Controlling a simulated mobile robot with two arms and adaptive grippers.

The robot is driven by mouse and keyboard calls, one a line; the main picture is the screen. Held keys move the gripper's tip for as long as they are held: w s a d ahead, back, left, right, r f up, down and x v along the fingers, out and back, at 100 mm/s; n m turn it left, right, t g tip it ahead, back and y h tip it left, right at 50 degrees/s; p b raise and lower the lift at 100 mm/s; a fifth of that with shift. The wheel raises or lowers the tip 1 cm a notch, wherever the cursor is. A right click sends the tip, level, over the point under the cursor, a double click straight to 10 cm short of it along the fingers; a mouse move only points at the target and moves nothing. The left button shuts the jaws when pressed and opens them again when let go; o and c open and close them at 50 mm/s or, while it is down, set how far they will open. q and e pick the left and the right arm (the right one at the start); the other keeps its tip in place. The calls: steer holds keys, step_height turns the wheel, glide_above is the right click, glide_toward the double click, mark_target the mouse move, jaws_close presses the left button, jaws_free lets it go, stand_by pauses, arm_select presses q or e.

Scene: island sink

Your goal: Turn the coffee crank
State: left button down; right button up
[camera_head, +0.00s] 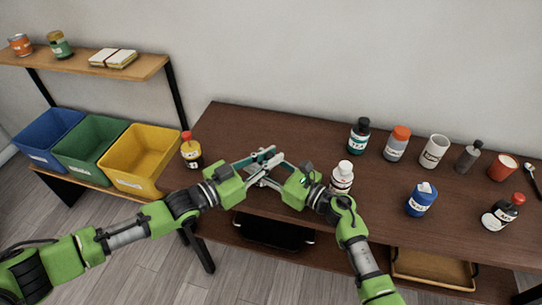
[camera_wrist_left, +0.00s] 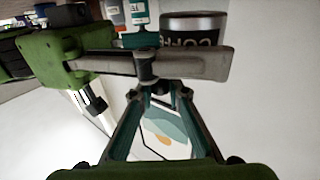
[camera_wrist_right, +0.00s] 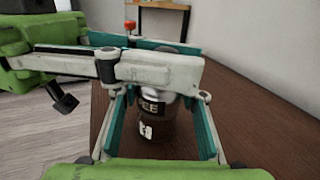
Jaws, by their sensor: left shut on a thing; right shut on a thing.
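A dark brown coffee jar with a silvery top (camera_wrist_right: 158,122), apparently the coffee grinder, stands between the fingers of my right gripper (camera_wrist_right: 160,105). The jar also shows at the top of the left wrist view (camera_wrist_left: 192,32), partly cut off by a finger. My right gripper (camera_head: 270,174) is shut on the jar. My left gripper (camera_head: 262,164) comes in from the left, its fingers crossing over the right ones. In the left wrist view its fingertips (camera_wrist_left: 158,90) meet closely by the jar. The crank is hidden; I cannot make out its shape or angle. In the head view the grippers cover the jar.
A white bottle (camera_head: 342,177) stands close right of my right gripper. A yellow bottle with a red cap (camera_head: 191,152) stands left of my left gripper. Several bottles and cups, including a blue container (camera_head: 421,200), fill the table's right side. Bins (camera_head: 140,157) stand left.

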arm_select(q)
steer(key=shift+s+d+r, duration=0.15)
steer(key=shift+d+r, duration=0.05)
steer(key=c, duration=1.9)
jaws_free()
steer(key=shift+a+f, duration=0.1)
steer(key=shift+f, duration=0.05)
steer(key=shift+a, duration=0.2)
steer(key=v, duration=1.1)
steer(key=shift+s+a, duration=0.25)
